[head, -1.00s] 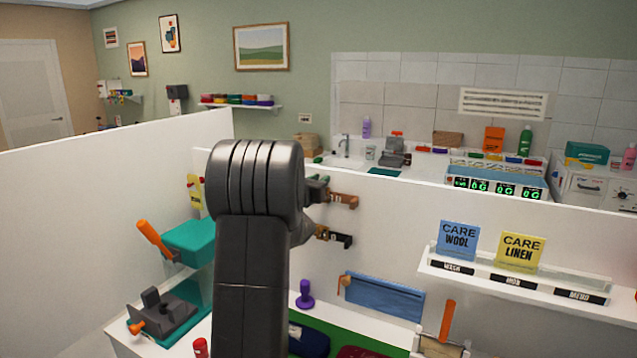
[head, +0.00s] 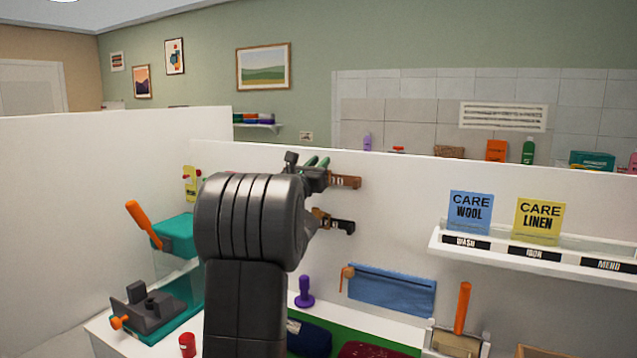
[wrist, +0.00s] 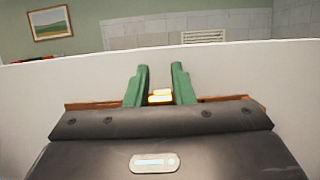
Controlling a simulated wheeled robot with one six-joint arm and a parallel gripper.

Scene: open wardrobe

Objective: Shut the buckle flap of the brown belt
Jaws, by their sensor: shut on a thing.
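The brown belt (head: 346,181) hangs on the white back panel, its right end showing beside my gripper in the head view. In the wrist view it shows as a brown strip (wrist: 95,105) on both sides behind the gripper body. My gripper (head: 316,166) has green fingers at the belt; in the wrist view the fingers (wrist: 160,92) stand slightly apart with a brass-yellow piece (wrist: 160,97) between them. I take this piece to be the buckle flap, and the gripper is shut on it. My arm hides the belt's left part in the head view.
A black belt (head: 336,224) with a brass part is just below. To the right is a shelf (head: 535,256) with blue and yellow care cards. A teal box with an orange handle (head: 143,222) stands left.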

